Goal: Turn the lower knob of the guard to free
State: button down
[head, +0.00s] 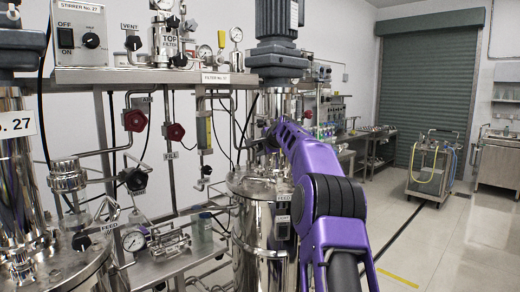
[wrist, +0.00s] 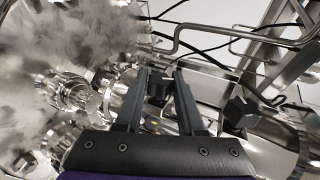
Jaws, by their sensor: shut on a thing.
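In the wrist view, the two grey fingers of my gripper (wrist: 160,76) are closed on a small black knob (wrist: 158,88). The knob sits between the fingertips, and its marking cannot be read. A second black knob (wrist: 240,111) stands apart to the right, on a shiny steel cylinder. I cannot tell for sure from the picture which is the lower knob. In the head view, my purple arm reaches to the steel column (head: 275,103) below a grey motor (head: 277,25). My arm hides the fingers and much of the guard there.
Below the column stands a steel vessel (head: 258,215). A panel with red valve wheels (head: 134,120) and thin pipes is left of it. Bent steel pipes (wrist: 200,30) and black cables cross close above the fingers. The floor (head: 430,245) at the right is open, with a cart (head: 432,170) farther back.

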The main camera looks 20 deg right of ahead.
jog(key=shift+f, duration=0.25)
jog(key=c, duration=0.5)
grip_release()
jog(key=shift+r, duration=0.2)
jog(key=shift+s, duration=0.1)
jog(key=b+v, duration=0.4)
jog(key=v, duration=1.3)
jog(key=shift+s, duration=0.1)
